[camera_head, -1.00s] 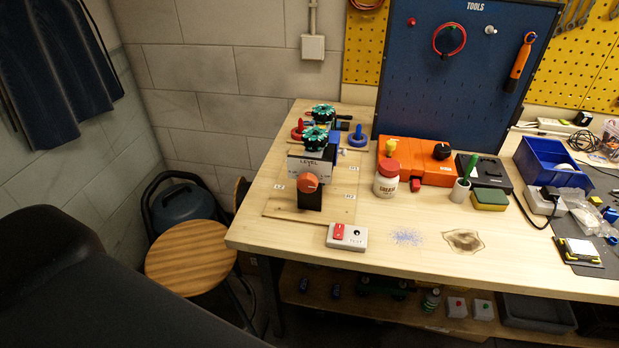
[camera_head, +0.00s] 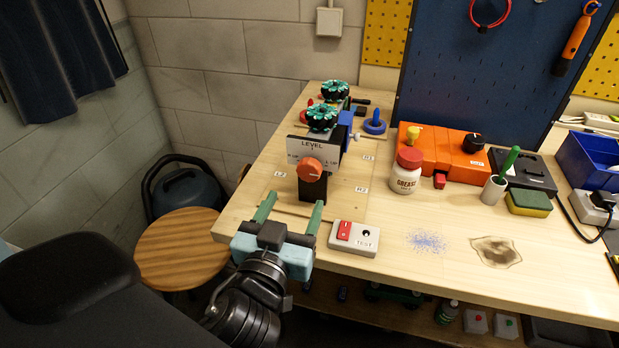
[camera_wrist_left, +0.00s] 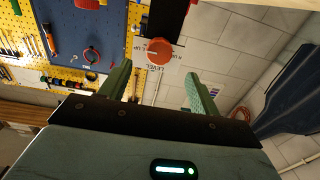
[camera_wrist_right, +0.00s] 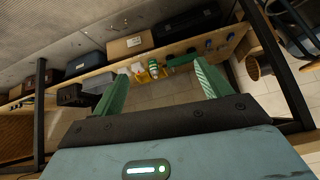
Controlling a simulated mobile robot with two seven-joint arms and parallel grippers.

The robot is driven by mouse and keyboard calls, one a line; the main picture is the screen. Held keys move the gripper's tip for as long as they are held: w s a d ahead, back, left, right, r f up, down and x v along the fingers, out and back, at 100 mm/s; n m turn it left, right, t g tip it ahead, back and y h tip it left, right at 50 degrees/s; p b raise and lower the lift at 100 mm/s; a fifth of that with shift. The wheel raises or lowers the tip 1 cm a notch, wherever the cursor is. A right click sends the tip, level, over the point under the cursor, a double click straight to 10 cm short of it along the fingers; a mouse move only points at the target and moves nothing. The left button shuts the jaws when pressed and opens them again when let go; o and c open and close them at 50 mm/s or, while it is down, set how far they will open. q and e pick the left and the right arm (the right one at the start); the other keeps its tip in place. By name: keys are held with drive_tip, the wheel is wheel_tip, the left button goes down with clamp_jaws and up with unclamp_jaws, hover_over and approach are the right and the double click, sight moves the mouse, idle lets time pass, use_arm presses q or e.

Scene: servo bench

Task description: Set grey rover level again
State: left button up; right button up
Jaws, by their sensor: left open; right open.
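A LEVEL panel (camera_head: 313,153) with an orange-red knob (camera_head: 310,169) on a black post stands at the bench's left end. Behind it are two teal-rimmed wheels (camera_head: 322,118) and a blue part (camera_head: 346,119); the panel hides much there, and I cannot make out a grey body. My left gripper (camera_head: 291,208) is open and empty at the bench's front edge, fingers pointing toward the knob, apart from it. In the left wrist view the knob (camera_wrist_left: 159,51) shows upside down between and beyond the fingers. My right gripper (camera_wrist_right: 161,75) is open and empty, facing a low shelf.
A TEST box (camera_head: 354,238) with a red switch lies just right of my left gripper. A round stool (camera_head: 180,248) is left of the bench.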

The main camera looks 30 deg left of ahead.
sight(308, 175)
use_arm(q)
drive_tip(key=p+x, duration=0.1)
drive_tip(key=x, duration=0.5)
drive_tip(key=shift+d+r, duration=0.1)
drive_tip(key=shift+x, duration=0.8)
use_arm(e)
drive_tip(key=shift+s+d+r, duration=0.2)
drive_tip(key=shift+s+r, duration=0.2)
drive_tip(key=shift+r, duration=0.15)
use_arm(q)
clamp_jaws()
use_arm(e)
drive_tip(key=shift+w+r, duration=0.15)
drive_tip(key=shift+w, duration=0.1)
